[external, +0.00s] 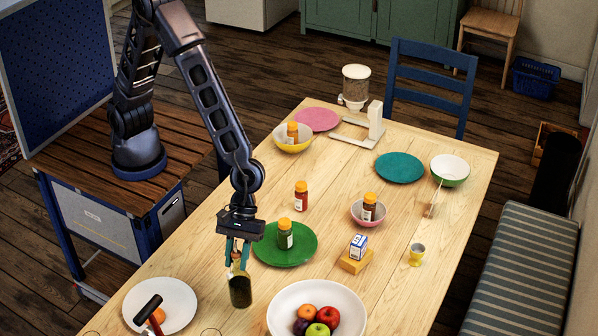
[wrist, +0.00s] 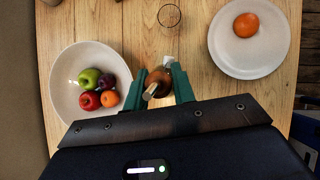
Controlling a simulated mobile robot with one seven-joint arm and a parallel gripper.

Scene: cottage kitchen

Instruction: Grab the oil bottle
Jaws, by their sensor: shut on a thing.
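The oil bottle (external: 240,291) is dark green with a lighter neck and stands upright at the table's near left part. My gripper (external: 238,259) is above it with its teal fingers shut on the neck. In the wrist view the bottle (wrist: 158,79) shows from above, its pale spout between the two fingers of my gripper (wrist: 159,88). I cannot tell whether the bottle's base touches the table.
A white bowl of fruit (external: 283,296) stands right of the bottle, and a white plate (external: 184,292) with an orange lies to its left. A green plate (external: 270,256) with a jar is just behind. A glass (wrist: 169,15) stands nearby.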

